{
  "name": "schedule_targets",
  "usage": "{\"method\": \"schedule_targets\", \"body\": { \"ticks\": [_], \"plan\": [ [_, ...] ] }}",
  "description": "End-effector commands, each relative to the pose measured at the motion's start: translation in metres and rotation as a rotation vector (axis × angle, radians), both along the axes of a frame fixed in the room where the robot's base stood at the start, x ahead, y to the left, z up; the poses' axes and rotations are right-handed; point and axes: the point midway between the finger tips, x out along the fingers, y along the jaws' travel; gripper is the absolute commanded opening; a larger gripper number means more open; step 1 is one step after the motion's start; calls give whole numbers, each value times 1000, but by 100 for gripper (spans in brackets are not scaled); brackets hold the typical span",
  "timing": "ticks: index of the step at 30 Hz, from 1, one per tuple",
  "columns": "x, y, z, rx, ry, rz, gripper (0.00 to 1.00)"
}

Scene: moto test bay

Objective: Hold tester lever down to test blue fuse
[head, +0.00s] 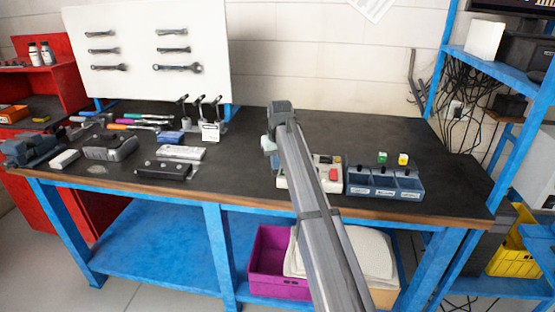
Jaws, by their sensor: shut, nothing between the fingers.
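The tester appears to be the pale box (325,161) near the front edge of the bench. A red piece (333,174) shows on its right part. My arm's long grey link crosses in front of the box and hides its middle, so I cannot make out the lever or its position. I cannot make out a blue fuse. The far end of my arm is over the bench by the tester's left side. My gripper's fingers do not show; the link seems to hide them, so I cannot tell whether they touch the lever.
A blue-grey tray (384,192) with three labelled compartments stands right of the tester. Tools and a dark box (165,169) lie to the left. The bench's back right is clear.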

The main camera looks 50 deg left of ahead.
Motion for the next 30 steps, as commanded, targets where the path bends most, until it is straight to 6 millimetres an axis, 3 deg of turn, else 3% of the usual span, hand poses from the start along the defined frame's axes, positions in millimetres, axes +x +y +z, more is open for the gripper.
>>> {"method": "schedule_targets", "body": {
  "ticks": [11,30],
  "plan": [
    [0,0,2,0,0,0,0],
    [0,1,41,1,0,0,0]
  ]
}}
